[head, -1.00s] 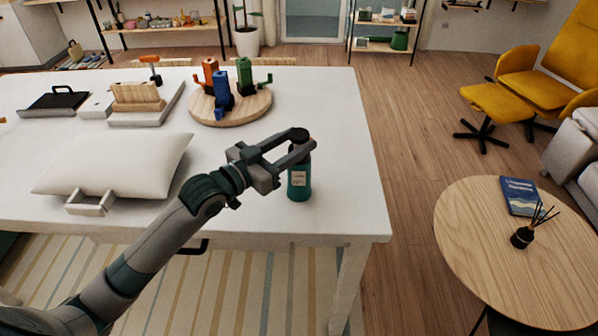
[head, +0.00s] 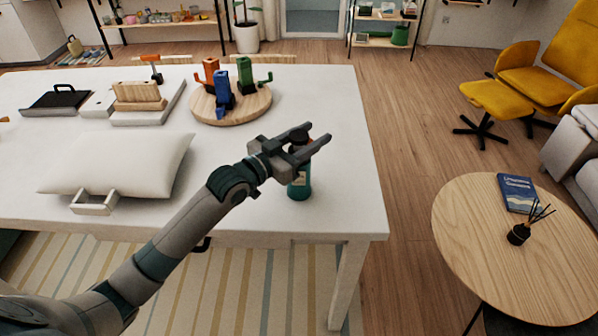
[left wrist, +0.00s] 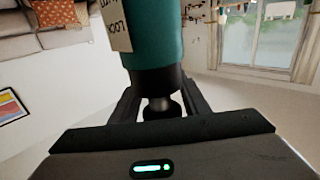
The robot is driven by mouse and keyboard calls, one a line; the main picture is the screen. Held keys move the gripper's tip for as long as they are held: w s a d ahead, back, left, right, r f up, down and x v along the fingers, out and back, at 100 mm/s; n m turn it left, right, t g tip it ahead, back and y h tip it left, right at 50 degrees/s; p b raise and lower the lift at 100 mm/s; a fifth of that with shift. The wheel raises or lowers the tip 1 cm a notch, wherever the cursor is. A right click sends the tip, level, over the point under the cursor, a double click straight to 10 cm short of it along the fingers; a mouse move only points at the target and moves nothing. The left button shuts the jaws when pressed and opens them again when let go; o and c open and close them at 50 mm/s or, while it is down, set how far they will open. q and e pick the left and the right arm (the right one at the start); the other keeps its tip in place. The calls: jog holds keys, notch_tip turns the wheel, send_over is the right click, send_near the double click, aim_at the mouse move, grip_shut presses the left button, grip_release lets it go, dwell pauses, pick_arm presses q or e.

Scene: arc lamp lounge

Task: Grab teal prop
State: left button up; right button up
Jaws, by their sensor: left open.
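The teal prop is a teal bottle (head: 300,186) with a dark cap and a pale label, upright near the right front edge of the white table (head: 240,215). My left gripper (head: 318,134) is open at the height of the bottle's top, with its fingers on either side of the cap. The fingers partly hide the bottle's upper part in the head view. In the left wrist view the teal bottle (left wrist: 152,40) appears upside down, with its dark neck and cap between the open fingers. I cannot tell whether either finger touches it. My right gripper is not in view.
A white pillow (head: 120,163) lies left of my arm. A round wooden board (head: 235,112) with orange, blue and green pieces stands behind the bottle. A round wooden side table (head: 470,230) with a book stands to the right. The table around the bottle is clear.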

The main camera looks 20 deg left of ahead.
pick_arm(q)
jog(key=shift+c, duration=0.7)
grip_shut()
jog(key=shift+r, duration=0.1)
jog(key=s+d+r+b, duration=0.3)
jog(key=d+r, duration=0.8)
jog(key=shift+b, duration=0.3)
jog(key=shift+d, duration=0.1)
